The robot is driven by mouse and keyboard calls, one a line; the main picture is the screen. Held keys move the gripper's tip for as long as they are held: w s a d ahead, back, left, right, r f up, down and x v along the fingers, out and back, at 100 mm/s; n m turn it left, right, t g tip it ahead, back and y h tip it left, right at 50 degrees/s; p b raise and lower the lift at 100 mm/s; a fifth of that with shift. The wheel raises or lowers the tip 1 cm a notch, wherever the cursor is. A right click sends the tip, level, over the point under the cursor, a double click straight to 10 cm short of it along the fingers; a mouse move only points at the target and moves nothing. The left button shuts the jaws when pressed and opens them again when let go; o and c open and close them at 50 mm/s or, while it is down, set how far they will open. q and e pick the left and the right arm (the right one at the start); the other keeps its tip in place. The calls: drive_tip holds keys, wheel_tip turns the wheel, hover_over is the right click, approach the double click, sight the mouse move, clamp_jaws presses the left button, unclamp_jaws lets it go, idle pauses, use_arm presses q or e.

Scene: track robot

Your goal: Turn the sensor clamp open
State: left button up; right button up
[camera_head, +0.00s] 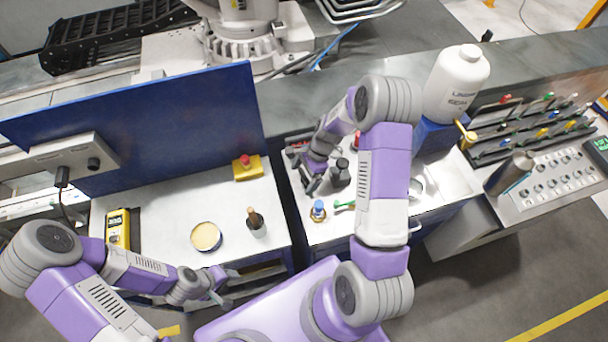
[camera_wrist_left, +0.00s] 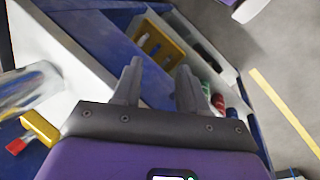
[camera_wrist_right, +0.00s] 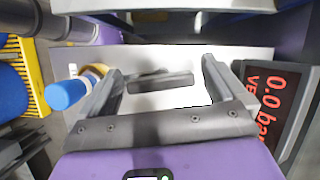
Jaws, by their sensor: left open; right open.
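My right gripper (camera_head: 311,182) is over the middle white worktop, beside a black upright part (camera_head: 340,173). In the right wrist view it is open (camera_wrist_right: 160,68), with a dark grey bar (camera_wrist_right: 160,83) on a pale plate showing between its fingers. The bar looks like the sensor clamp's handle, but I cannot be sure. It lies crosswise between the fingers and no contact is visible. In the head view my right gripper hides this spot. My left gripper (camera_head: 220,289) is open and empty near the left bench's front edge; its fingers also show in the left wrist view (camera_wrist_left: 159,68).
A blue-capped fitting (camera_head: 318,211) stands near my right gripper, and its blue cap shows close to the finger (camera_wrist_right: 66,95). A red-digit display (camera_wrist_right: 268,105) is on the other side. A white bottle (camera_head: 456,85), tin (camera_head: 206,237) and yellow button box (camera_head: 247,168) stand around.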

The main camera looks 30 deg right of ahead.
drive_tip(key=c, duration=1)
drive_tip(key=n+g, duration=0.1)
drive_tip(key=n, duration=0.2)
drive_tip(key=shift+n+g+b, duration=0.3)
drive_tip(key=shift+n, duration=0.1)
drive_tip(key=n, duration=0.2)
drive_tip(key=n+g+h+b, duration=0.1)
drive_tip(key=n, duration=0.1)
drive_tip(key=shift+n+g, duration=0.3)
drive_tip(key=n+g+h+b, duration=0.1)
drive_tip(key=n, duration=0.3)
drive_tip(key=shift+n+h, duration=0.6)
drive_tip(key=shift+n, duration=1.4)
drive_tip(key=o, duration=1)
